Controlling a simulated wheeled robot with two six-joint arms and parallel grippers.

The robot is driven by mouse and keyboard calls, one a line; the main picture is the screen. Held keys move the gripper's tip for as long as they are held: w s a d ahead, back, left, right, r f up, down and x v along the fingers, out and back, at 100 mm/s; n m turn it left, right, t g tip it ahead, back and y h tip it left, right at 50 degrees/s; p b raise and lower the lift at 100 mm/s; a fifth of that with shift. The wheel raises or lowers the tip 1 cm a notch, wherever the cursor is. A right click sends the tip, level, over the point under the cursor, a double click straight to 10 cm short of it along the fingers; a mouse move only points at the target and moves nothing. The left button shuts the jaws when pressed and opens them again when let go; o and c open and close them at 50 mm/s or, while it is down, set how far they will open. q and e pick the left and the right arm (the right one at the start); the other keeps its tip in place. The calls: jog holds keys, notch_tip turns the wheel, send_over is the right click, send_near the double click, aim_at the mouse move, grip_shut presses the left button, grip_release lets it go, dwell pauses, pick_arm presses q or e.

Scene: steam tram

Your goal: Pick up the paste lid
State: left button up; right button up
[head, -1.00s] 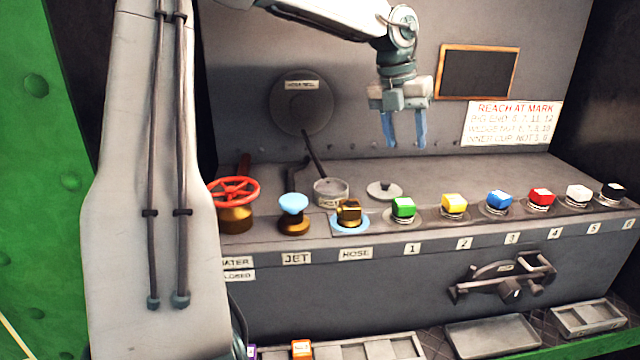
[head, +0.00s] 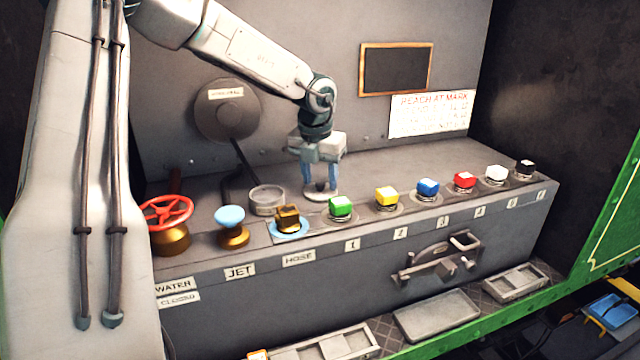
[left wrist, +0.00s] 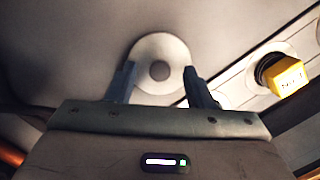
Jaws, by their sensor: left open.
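The paste lid (head: 322,196) is a pale grey disc with a small knob, lying on the shelf behind the green-capped stand. In the left wrist view the lid (left wrist: 160,50) shows from above with its round knob between the fingers. My left gripper (head: 321,182) points down over the lid, its two blue-grey fingers apart on either side of the knob. Its fingertips (left wrist: 158,80) are open with nothing gripped; whether they touch the lid I cannot tell. My right gripper is not in view.
An open round tin (head: 267,201) stands left of the lid. The brown hose fitting (head: 288,218) and green cap (head: 340,207) are close in front. A yellow cap (head: 387,197) and several other coloured caps run right. A red handwheel (head: 166,212) is at left.

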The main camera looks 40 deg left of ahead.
pick_arm(q)
jog(key=shift+w+f, duration=0.1)
jog(key=shift+f, duration=0.25)
grip_shut()
jog(key=shift+r, duration=0.1)
